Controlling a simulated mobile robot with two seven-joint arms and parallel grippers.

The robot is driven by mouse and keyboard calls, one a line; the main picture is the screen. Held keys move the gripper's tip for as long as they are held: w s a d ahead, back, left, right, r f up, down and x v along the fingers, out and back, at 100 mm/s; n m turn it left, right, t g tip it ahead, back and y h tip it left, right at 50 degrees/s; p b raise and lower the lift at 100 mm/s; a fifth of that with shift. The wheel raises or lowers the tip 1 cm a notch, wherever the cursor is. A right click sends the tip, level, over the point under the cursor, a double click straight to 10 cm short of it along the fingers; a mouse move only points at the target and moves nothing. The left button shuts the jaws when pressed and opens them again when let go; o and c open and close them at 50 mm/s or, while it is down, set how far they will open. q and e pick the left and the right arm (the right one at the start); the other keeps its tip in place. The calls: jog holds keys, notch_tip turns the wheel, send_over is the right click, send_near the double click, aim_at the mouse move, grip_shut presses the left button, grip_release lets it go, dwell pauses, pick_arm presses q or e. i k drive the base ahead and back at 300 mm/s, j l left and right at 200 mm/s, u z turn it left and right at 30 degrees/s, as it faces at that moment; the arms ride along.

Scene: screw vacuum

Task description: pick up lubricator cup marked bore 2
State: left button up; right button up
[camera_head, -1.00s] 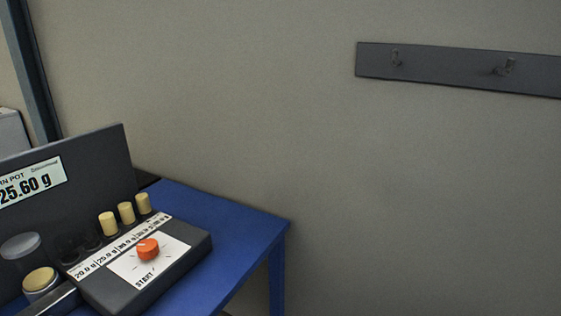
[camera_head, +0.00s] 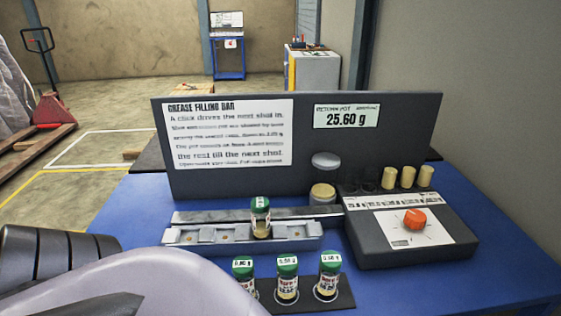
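Three small clear lubricator cups with green lids and white top labels stand in a row on a dark mat (camera_head: 341,299) at the front. They are the left cup (camera_head: 244,279), the middle cup (camera_head: 287,280) and the right cup (camera_head: 328,277). The bore markings on the cups are too small to read. My arm links fill the lower left; neither gripper's fingers show.
A dark panel (camera_head: 222,181) with a sign and a 25.60 g display (camera_head: 346,116) stands behind the rail. A control box (camera_head: 418,248) with an orange knob (camera_head: 415,219) is at the right. The blue table (camera_head: 490,283) is bare at its right front.

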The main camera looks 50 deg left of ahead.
aim_at(261, 212)
jog(key=u, duration=1.35)
